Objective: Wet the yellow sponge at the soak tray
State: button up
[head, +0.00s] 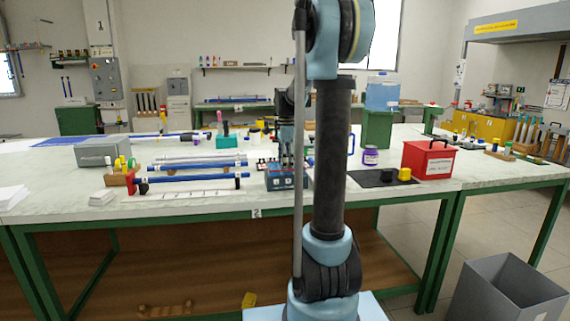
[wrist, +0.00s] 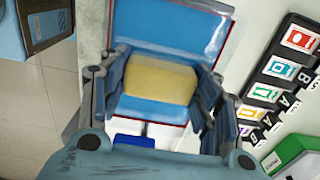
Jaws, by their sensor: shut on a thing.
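The yellow sponge (wrist: 160,79) sits between the two fingers of my gripper (wrist: 160,88) in the wrist view, and the gripper is shut on it. Behind it is a blue tray with a pale rim (wrist: 170,30), which looks like the soak tray. The sponge overlaps the tray in this view; I cannot tell whether it touches the tray's inside. In the head view my gripper (head: 286,158) points down over a dark blue box-like thing (head: 287,181) near the table's front edge. The sponge is hidden there.
Black holders with coloured cards (wrist: 298,38) stand right of the tray in the wrist view. Blue and grey rods (head: 190,180) lie on racks to the left.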

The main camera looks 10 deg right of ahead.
dwell(0.3)
jog(key=shift+r, duration=3.2)
jog(key=shift+r, duration=2.05)
